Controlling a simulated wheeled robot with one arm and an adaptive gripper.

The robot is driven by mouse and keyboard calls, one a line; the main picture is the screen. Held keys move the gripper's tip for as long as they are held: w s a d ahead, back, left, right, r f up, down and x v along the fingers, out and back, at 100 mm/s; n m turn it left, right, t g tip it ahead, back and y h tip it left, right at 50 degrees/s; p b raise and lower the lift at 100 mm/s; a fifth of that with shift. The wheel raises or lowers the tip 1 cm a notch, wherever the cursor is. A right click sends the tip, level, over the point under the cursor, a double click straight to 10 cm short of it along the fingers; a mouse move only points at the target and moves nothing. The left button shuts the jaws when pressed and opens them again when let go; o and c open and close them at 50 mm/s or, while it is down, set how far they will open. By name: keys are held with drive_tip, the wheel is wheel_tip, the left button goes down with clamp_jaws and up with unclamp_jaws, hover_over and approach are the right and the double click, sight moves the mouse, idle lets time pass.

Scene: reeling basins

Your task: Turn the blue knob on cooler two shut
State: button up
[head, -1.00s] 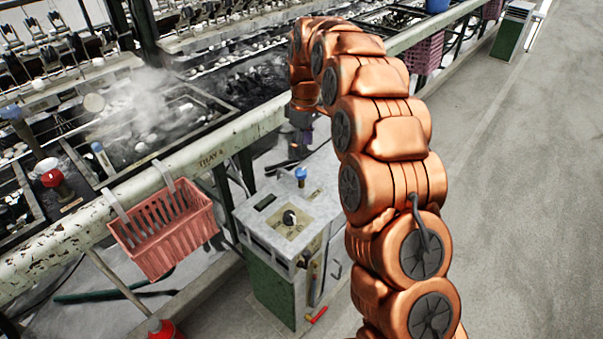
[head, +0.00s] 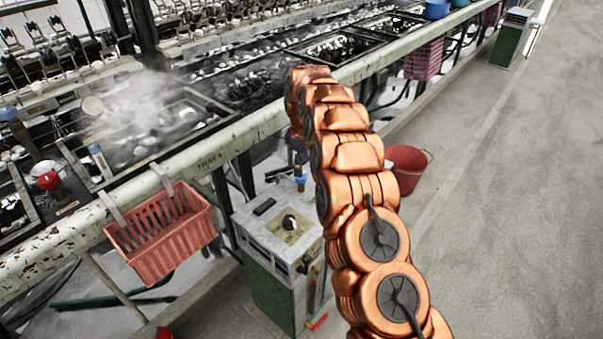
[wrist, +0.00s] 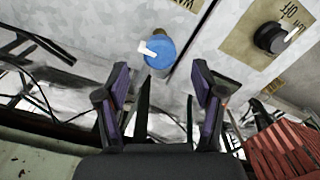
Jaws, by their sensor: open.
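The blue knob (wrist: 163,54) with a white pointer stands on the grey top of a cooler box (head: 250,229) in the middle of the head view. I cannot read a number on this box. In the wrist view the knob lies just beyond my open gripper (wrist: 160,70), between the lines of its two fingers but apart from them. The pointer aims to the upper left of that picture. In the head view my gripper (head: 298,150) hangs just above the blue knob (head: 301,184), partly hidden by my arm.
A pink basket (head: 160,235) hangs on the rail (head: 215,150) to the left. A red bucket (head: 406,168) stands behind my arm. Open floor lies to the right.

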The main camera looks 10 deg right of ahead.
sight(301, 179)
wheel_tip(301, 179, down, 4)
drive_tip(key=shift+f, duration=0.1)
drive_tip(key=c, duration=1.1)
